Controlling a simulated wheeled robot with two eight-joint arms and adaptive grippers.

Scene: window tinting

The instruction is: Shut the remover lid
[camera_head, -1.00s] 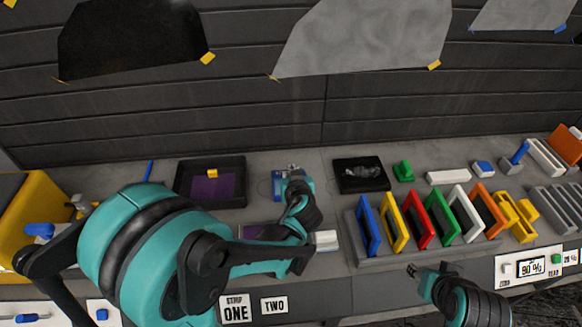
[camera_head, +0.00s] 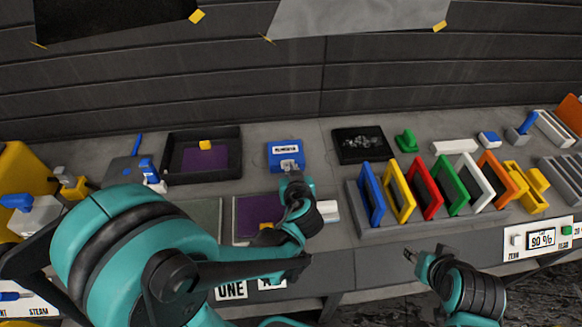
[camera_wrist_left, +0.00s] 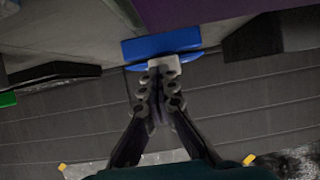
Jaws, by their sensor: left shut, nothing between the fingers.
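The blue remover box (camera_head: 286,148) sits on the bench at the centre back in the head view, with a white label on it. Its blue lid looks lowered over it; I cannot tell if it is fully seated. My left gripper (camera_head: 290,176) is at the near side of the box, shut and empty. In the left wrist view the shut fingertips (camera_wrist_left: 157,78) are close to a white tab (camera_wrist_left: 165,64) on the blue box (camera_wrist_left: 160,44); contact is unclear. My right gripper (camera_head: 435,258) is at the front right, away from the box, its finger gap unclear.
A black tray (camera_head: 168,165) with a purple sheet stands left of the box, and a dark tray (camera_head: 344,146) right of it. Coloured frames stand in a grey rack (camera_head: 365,228) at the right. A purple sheet (camera_head: 246,222) lies near my left arm.

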